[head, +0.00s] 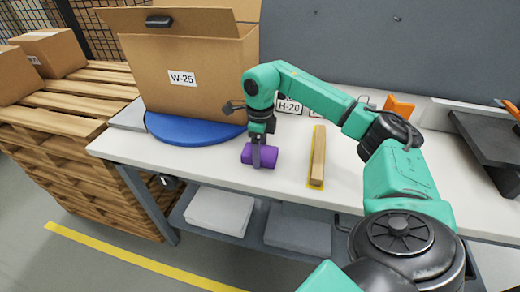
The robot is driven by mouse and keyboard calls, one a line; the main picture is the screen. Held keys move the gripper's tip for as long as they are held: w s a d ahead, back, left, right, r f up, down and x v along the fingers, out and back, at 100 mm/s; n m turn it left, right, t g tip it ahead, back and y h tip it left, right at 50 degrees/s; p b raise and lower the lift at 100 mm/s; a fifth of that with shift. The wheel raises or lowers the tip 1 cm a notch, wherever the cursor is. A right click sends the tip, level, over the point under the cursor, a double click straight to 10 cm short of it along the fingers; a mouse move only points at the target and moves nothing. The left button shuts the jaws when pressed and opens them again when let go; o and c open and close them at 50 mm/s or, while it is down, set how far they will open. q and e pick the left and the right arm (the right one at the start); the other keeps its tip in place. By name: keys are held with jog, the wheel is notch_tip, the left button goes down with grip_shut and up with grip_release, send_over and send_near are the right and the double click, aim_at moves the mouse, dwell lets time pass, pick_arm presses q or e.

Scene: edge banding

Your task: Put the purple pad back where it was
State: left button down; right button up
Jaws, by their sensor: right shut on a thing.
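The purple pad (268,157) is at the white table's surface, near its front edge and in front of the blue turntable. My right gripper (259,155) points down over it and is shut on it, with a finger across its near side. I cannot tell whether the pad touches the table or hangs just above it. My left gripper is not in view.
A large open cardboard box (200,75) labelled W-25 stands on the blue turntable (190,131). A wooden strip (318,155) lies on a yellow mark to the right. An orange item (398,107) and a dark machine (490,145) are farther right. Wooden pallets (75,130) stand left.

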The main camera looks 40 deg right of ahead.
jog(key=o, duration=1.2)
jog(key=shift+c, duration=0.2)
notch_tip(320, 180, up, 10)
jog(key=shift+p, duration=0.4)
notch_tip(320, 180, up, 2)
jog(key=shift+r+p, duration=0.15)
jog(key=shift+p, duration=0.7)
